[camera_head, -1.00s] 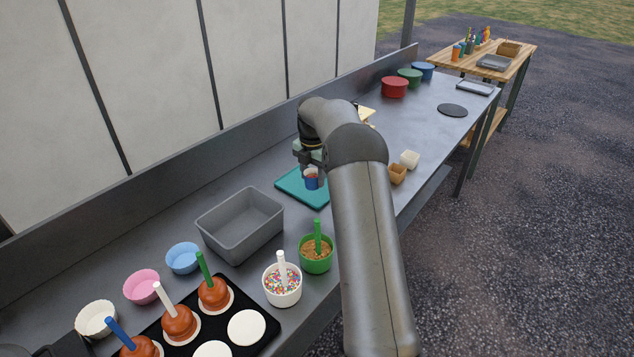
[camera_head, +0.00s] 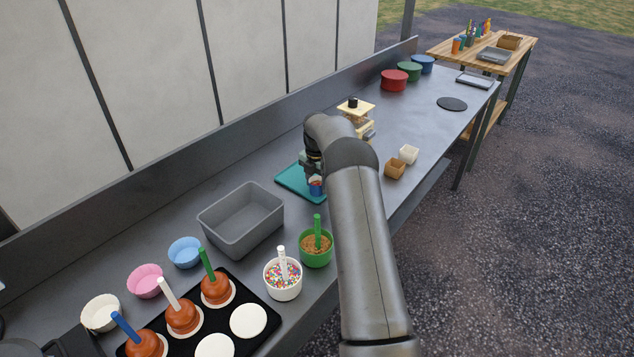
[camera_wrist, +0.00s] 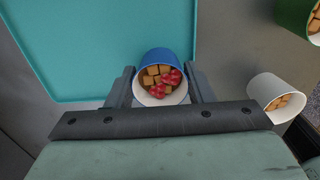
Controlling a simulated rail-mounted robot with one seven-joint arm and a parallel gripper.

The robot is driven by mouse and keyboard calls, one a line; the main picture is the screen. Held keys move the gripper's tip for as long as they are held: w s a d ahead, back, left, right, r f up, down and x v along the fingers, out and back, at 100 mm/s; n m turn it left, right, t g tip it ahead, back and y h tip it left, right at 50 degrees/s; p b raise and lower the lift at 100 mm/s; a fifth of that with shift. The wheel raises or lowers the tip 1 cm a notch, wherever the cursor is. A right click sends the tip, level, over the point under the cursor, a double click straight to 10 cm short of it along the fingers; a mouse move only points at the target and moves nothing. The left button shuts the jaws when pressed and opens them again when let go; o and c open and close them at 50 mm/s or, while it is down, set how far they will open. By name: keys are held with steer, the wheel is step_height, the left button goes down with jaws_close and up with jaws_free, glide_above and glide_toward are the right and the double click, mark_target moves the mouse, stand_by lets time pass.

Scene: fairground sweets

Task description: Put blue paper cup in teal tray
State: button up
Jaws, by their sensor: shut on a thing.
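The blue paper cup (camera_wrist: 160,58) holds brown cubes and red sweets. My gripper (camera_wrist: 160,90) is shut on it, with one finger on each side, in the wrist view. In the head view the cup (camera_head: 316,187) hangs at my gripper (camera_head: 313,175), over the near right part of the teal tray (camera_head: 287,179). In the wrist view the flat teal tray (camera_wrist: 75,50) lies behind and left of the cup, with bare surface showing. I cannot tell whether the cup's base touches the tray. My arm hides the tray's right side in the head view.
A grey bin (camera_head: 240,221) stands left of the tray. A green pot (camera_head: 316,249) and a white pot of sprinkles (camera_head: 283,279) stand nearer. Small brown (camera_head: 395,169) and white (camera_head: 409,154) containers sit to the right. A white cup (camera_wrist: 272,92) shows in the wrist view.

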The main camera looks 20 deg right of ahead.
steer(key=o, duration=1)
steer(key=shift+o, duration=0.2)
step_height(320, 180, up, 12)
steer(key=f+b, duration=0.1)
steer(key=s+a+r+m, duration=0.6)
steer(key=s+a+r, duration=0.2)
steer(key=a+r, duration=0.15)
steer(key=s+a+m, duration=0.5)
steer(key=s, duration=0.6)
steer(key=s+a+m, duration=0.4)
steer(key=s+m, duration=0.1)
steer(key=s, duration=0.5)
steer(key=s+a+f+m, duration=0.1)
steer(key=s+f+m, duration=0.1)
steer(key=s, duration=0.5)
steer(key=s+a+f+m, duration=0.2)
steer(key=s+m, duration=0.3)
steer(key=s, duration=0.3)
steer(key=shift+s+f+t, duration=0.15)
steer(key=shift+f+t, duration=0.25)
steer(key=shift+f, duration=0.45)
